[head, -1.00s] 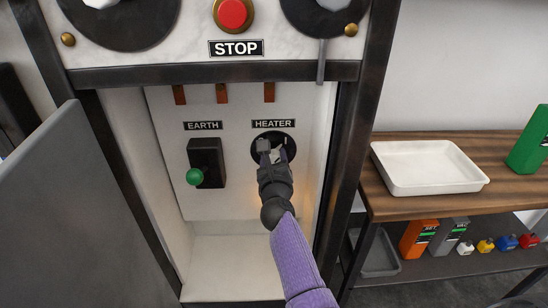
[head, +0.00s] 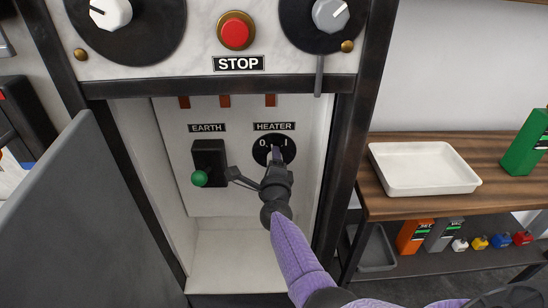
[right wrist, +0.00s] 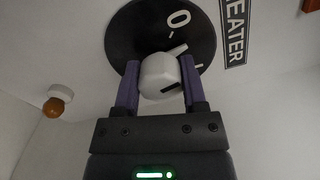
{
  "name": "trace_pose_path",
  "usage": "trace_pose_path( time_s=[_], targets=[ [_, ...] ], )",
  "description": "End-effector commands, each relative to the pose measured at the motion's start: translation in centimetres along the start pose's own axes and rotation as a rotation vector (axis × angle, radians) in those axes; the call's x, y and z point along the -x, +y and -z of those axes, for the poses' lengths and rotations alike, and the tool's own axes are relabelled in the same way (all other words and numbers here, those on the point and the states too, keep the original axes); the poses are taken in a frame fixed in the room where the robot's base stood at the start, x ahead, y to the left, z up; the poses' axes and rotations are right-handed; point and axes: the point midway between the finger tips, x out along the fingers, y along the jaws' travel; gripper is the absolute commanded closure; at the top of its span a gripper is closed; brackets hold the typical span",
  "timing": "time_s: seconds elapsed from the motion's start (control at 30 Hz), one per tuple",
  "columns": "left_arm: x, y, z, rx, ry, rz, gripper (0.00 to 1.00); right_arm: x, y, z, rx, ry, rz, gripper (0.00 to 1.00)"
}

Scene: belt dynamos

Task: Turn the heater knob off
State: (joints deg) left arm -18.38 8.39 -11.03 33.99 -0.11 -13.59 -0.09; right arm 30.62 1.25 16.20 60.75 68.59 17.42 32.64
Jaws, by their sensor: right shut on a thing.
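The heater dial is a black disc (head: 288,146) marked 0 and 1 under the HEATER label (head: 274,126). In the right wrist view the disc (right wrist: 125,35) is behind a white knob (right wrist: 160,76). My right gripper (right wrist: 158,85) has its purple fingers on both sides of this heater knob and is shut on it. In the head view my right gripper (head: 275,156) reaches up from below and hides most of the knob. A dark mark shows on the knob, but I cannot tell which number it points to. My left gripper is not in view.
Left of the dial is the EARTH switch (head: 209,158) with a green ball (head: 199,178). A red STOP button (head: 235,32) is above. A grey door (head: 60,220) stands open at left. A white tray (head: 420,168) sits on the wooden shelf at right.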

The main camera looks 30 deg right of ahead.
Motion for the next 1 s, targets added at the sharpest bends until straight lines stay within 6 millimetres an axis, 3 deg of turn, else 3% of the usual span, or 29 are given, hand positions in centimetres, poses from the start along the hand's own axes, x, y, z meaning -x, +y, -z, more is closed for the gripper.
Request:
trace_pose_path(
  time_s=[0.5, 1.0],
  targets=[
    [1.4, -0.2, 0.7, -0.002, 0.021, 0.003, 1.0, 0.0, 0.2, 0.0, 0.409, -0.002, -0.002, 1.0],
    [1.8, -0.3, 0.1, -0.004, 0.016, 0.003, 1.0, 0.0, 0.3, 0.0, 0.556, -0.001, -0.002, 1.0]
  ],
)
